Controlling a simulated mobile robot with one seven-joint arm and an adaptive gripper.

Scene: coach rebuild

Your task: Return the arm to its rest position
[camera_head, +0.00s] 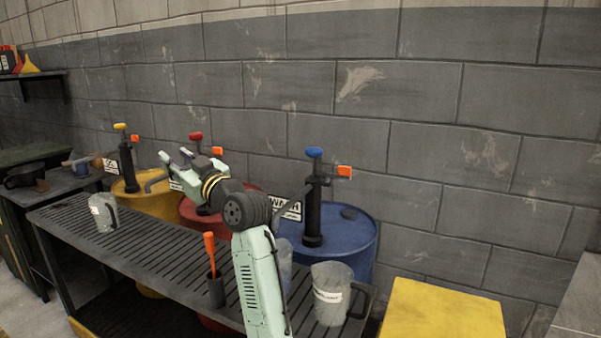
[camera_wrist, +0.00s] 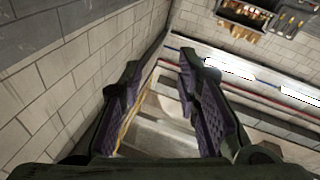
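My arm reaches up from the bottom of the head view, over the slatted bench (camera_head: 150,262), and bends to the left at a dark joint. My gripper (camera_head: 164,155) is at its far end, raised above the bench in front of the drums. In the wrist view my gripper (camera_wrist: 158,72) shows two fingers with purple pads set wide apart. Nothing is between them. Beyond the fingers the wrist view shows a block wall, pipes and floor, with no object close by.
Yellow (camera_head: 160,203), red (camera_head: 190,212) and blue (camera_head: 350,240) drums with pumps stand behind the bench. A grey jug (camera_head: 103,212), a holder with an orange-handled tool (camera_head: 215,290) and a labelled jug (camera_head: 330,300) stand on it. A yellow box (camera_head: 440,312) is at right.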

